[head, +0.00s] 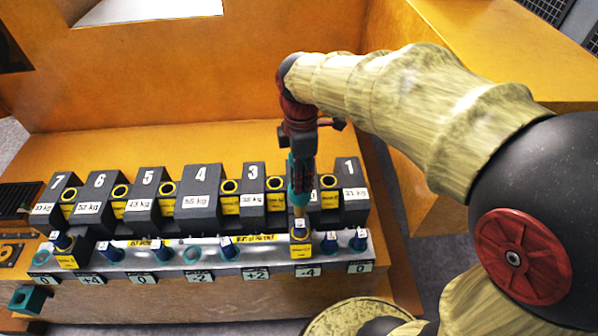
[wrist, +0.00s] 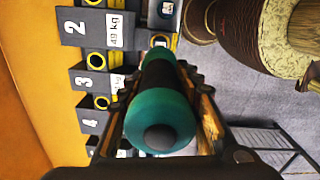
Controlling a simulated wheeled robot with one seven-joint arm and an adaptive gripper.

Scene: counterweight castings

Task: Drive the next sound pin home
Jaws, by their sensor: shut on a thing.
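My gripper (head: 299,190) points down over the steel rail (head: 265,252), shut on a dark cylindrical tool with a teal end (wrist: 160,122). In the head view the tool's lower end is above a yellow block (head: 300,250) with a white-topped pin (head: 300,226); I cannot tell whether they touch. Several blue pins with pale tops stand along the rail, among them one at left (head: 110,250), one near the middle (head: 228,246) and one at right (head: 358,240). Another yellow block (head: 68,259) holds a pin at the far left. How deep the pins sit is unclear.
Numbered dark castings, such as casting 4 (head: 200,196) and casting 1 (head: 351,196), stand behind the rail with yellow sockets between them. Number plates (head: 200,278) line the rail front. A teal box (head: 28,300) is at lower left. An orange wall rises behind.

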